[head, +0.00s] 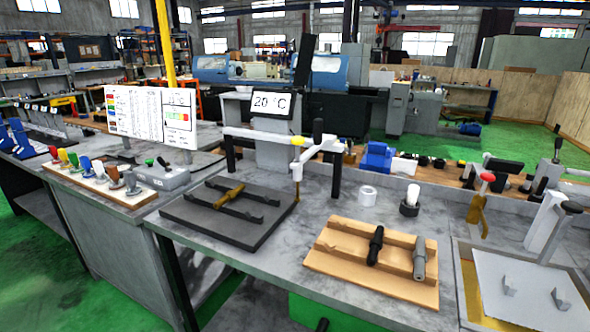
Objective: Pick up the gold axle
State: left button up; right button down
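A gold axle (229,195) lies across the raised rails of a dark grey plate (190,215) on the workbench, left of the middle of the head view. It lies at a slant and nothing covers it. Neither of my grippers shows in this view. A second gold-coloured part (477,214) with a red knob stands upright at the right; I cannot tell what it is.
A wooden holder (330,262) carries a black axle (375,246) and a grey axle (419,262). A white-armed stand (270,137) rises behind the grey plate. A control box (162,176) and a board of coloured knobs stand left. Bare bench lies between plate and wooden holder.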

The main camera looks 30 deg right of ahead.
aim_at(230, 194)
jog(key=z, duration=3.15)
jog(key=u, duration=2.8)
jog(key=i+j+z, duration=0.6)
jog(key=j+z, duration=0.15)
jog(key=j, duration=0.15)
jog(key=i+j+z, duration=0.2)
jog(key=j, duration=0.2)
jog(key=j+z, duration=0.25)
jog(key=j, duration=0.15)
jog(key=i+j+z, duration=0.25)
jog(key=j, duration=0.15)
jog(key=k, duration=0.1)
